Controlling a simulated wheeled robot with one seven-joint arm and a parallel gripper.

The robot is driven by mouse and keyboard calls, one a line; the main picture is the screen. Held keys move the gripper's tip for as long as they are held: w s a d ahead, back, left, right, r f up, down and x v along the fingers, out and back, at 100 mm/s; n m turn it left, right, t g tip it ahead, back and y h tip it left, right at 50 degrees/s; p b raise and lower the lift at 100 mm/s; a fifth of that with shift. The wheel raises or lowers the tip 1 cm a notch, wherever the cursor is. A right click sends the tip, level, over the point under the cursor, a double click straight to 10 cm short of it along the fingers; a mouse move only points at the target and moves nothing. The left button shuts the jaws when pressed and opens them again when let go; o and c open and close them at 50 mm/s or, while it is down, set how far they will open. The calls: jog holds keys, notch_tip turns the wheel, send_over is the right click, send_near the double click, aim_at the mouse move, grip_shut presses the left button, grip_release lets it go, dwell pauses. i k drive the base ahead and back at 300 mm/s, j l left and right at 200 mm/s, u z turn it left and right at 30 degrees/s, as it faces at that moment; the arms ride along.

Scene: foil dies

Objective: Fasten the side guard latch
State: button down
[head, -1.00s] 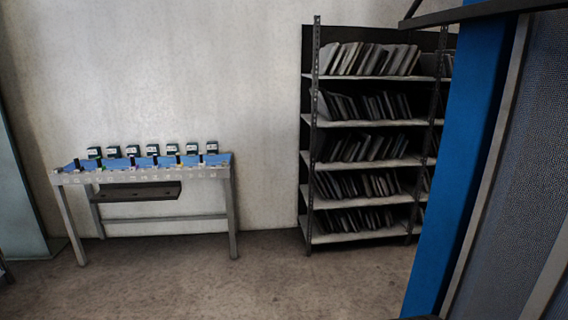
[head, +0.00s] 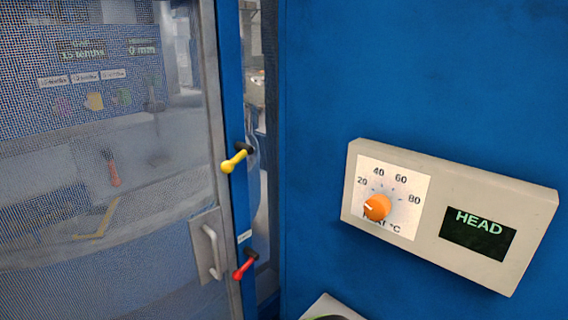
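A mesh guard door (head: 110,190) with a grey frame fills the left of the head view, beside a narrow blue post (head: 232,110). A pull handle (head: 212,250) on a plate sits at the door's lower right. A yellow lever (head: 235,160) sits on the post, its end pointing down-left towards the door frame. A red lever (head: 244,265) sits lower, also pointing down-left. A small label (head: 244,237) above the red lever is too small to read. I cannot tell which lever is the side guard latch or whether it is fastened.
A blue panel (head: 420,80) fills the right. A narrow gap separates post and panel. Readouts and controls show through the mesh.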

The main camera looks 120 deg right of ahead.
aim_at(226, 166)
jog(key=k+j+z, duration=0.1)
jog(key=z, duration=3.75)
jog(key=k+l, duration=0.05)
